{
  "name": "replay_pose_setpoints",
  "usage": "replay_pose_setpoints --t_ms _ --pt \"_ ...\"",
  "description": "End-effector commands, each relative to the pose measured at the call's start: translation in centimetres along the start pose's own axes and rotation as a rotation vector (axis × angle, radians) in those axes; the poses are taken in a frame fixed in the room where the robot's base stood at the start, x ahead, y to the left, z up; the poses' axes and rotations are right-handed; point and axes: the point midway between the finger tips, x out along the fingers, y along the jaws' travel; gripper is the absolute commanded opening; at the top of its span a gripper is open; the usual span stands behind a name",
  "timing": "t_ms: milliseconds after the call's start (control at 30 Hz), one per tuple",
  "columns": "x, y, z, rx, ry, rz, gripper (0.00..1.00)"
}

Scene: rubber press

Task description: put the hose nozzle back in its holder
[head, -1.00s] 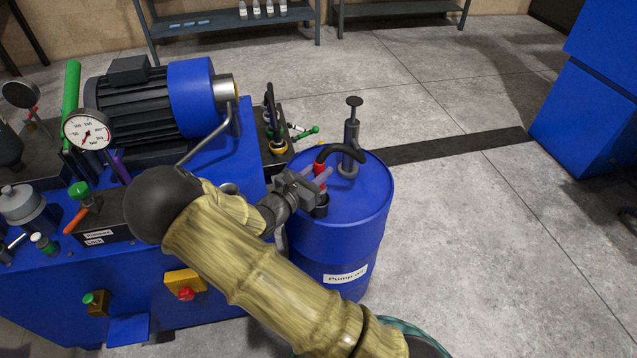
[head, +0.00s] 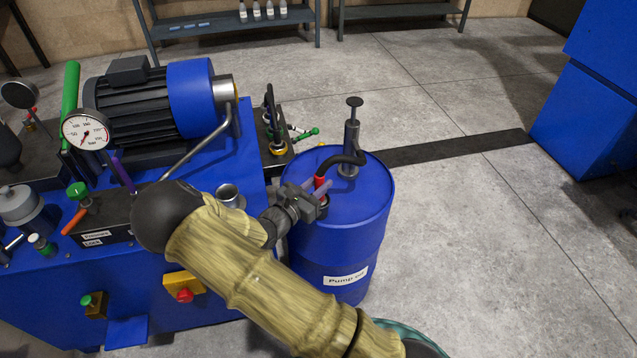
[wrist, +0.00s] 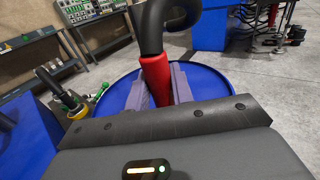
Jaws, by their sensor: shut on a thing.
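The hose nozzle (head: 320,183) has a red grip and hangs on a black hose (head: 338,160) that runs to the hand pump on the blue drum. My gripper (head: 316,190) is shut on the nozzle above the drum top; the red grip (wrist: 157,80) stands between the two fingers in the wrist view. A small dark cup, probably the holder (head: 323,207), is on the drum top just below the fingers. The nozzle's lower end is hidden by my gripper, so I cannot tell whether it is inside the cup.
The blue drum (head: 347,237) stands against the blue press unit (head: 220,287). The hand pump (head: 351,140) rises from the drum behind my gripper. A silver cup (head: 229,194) and a motor (head: 150,105) are on the unit to the left. The floor on the right is clear.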

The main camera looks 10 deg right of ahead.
Motion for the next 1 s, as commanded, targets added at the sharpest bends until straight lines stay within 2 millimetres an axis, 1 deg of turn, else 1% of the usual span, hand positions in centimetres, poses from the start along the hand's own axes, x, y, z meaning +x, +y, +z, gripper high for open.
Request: replay_pose_setpoints --t_ms 33,133,433,567,667,767,1000 --pt "0.0 0.0 -0.1 0.000 0.000 0.000 0.25" --pt "0.0 0.0 -0.1 0.000 0.000 0.000 0.45" --pt "0.0 0.0 0.0 0.000 0.000 0.000 0.45" --pt "0.0 0.0 0.8 0.002 0.000 0.000 0.45" --pt "-1.3 0.1 0.7 -0.001 0.000 0.004 0.45" --pt "-3.0 0.1 0.7 0.000 0.001 0.005 0.45" --pt "-7.9 0.1 0.7 0.000 0.001 0.005 0.45"
